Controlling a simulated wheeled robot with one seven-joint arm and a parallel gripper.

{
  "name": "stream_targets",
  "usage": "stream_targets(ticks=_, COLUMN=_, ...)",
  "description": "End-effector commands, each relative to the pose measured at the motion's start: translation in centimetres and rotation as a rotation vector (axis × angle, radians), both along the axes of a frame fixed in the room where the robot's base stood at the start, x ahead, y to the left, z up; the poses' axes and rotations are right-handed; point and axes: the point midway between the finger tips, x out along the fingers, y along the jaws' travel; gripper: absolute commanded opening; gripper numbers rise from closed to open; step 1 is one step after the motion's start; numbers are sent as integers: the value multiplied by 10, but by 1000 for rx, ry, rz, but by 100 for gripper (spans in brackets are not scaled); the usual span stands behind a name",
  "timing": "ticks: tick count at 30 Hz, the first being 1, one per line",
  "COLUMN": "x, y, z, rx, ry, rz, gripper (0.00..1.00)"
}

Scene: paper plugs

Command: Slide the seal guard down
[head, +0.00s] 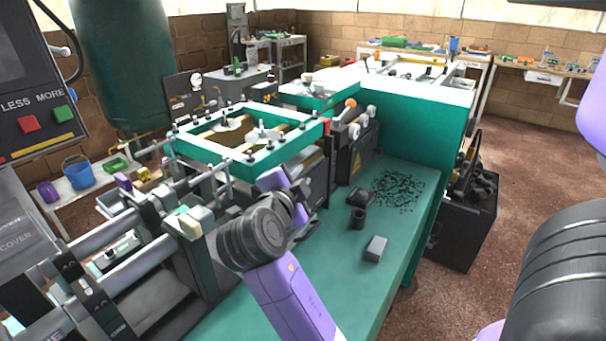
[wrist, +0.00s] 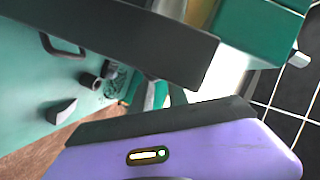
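I cannot tell for sure which part is the seal guard. A dark upright panel with a yellow warning mark (head: 356,160) stands on the green bench, right of the green-framed machine, and may be it. My gripper (head: 300,212) is in front of the machine, left of this panel and apart from it in the picture. My own wrist hides much of it in the head view. In the wrist view a dark, flat-sided bar (wrist: 110,38) crosses the upper part close to the camera. The purple and dark part along the bottom is mine. The fingertips do not show clearly.
The green bench (head: 320,270) holds a grey block (head: 376,248), a small dark cup (head: 357,218), a dark tray (head: 361,196) and scattered black bits (head: 398,188). Metal rails (head: 130,270) lie left of my arm. A black bin (head: 466,225) stands right of the bench.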

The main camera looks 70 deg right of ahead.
Motion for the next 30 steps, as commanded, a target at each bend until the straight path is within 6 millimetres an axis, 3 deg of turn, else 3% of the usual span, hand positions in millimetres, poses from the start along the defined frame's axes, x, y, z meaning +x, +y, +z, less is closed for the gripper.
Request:
stream_targets(ticks=3, x=-1, y=19, z=3, rx=0, ry=0, rz=2, gripper=20)
stream_targets(ticks=9, x=-3, y=37, z=8, rx=1, ry=0, rz=1, gripper=20)
stream_targets(ticks=30, x=-4, y=38, z=8, rx=0, ry=-1, rz=-2, gripper=20)
